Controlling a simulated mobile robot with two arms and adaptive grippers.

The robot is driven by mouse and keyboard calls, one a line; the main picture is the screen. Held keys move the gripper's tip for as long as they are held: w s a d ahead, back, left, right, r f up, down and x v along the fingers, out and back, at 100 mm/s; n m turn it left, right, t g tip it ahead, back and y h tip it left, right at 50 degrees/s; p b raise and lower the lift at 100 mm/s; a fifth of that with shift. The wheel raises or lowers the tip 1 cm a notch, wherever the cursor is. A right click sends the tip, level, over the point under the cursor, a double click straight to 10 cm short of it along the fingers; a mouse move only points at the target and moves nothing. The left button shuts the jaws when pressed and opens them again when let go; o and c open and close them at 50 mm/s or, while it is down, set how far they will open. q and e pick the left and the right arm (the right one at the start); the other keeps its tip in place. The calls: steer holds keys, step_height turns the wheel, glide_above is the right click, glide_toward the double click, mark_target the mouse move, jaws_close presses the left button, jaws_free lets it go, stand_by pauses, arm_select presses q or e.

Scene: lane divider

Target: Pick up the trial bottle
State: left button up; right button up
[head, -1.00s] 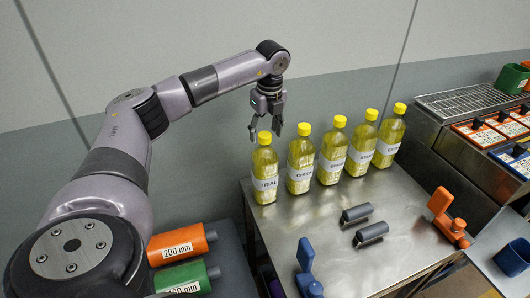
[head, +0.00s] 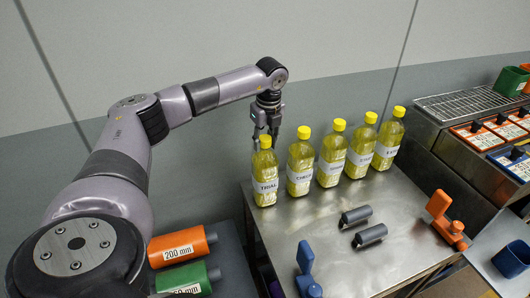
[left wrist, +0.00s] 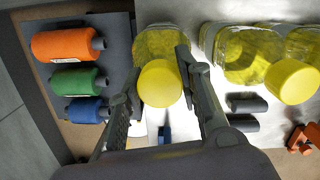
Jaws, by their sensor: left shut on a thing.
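The trial bottle (head: 265,178) is the leftmost in a row of clear bottles with yellow liquid and yellow caps, and its white label reads TRIAL. It stands upright on the steel table (head: 300,230). My left gripper (head: 265,143) comes down over its top and is shut on it around the cap. In the left wrist view the yellow cap (left wrist: 160,83) sits between the two fingers, with the bottle's body below it. My right gripper is not in view.
Several similar bottles stand to the right, the nearest being the second bottle (head: 300,165). Two dark cylinders (head: 370,234), a blue piece (head: 306,268) and an orange piece (head: 447,220) lie on the table. An orange roll (head: 181,245) and a green roll (head: 189,279) lie at left.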

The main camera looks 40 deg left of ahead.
arm_select(q)
jaws_close()
steer(key=shift+w+r, duration=0.1)
steer(key=shift+r, duration=0.05)
stand_by(0.5)
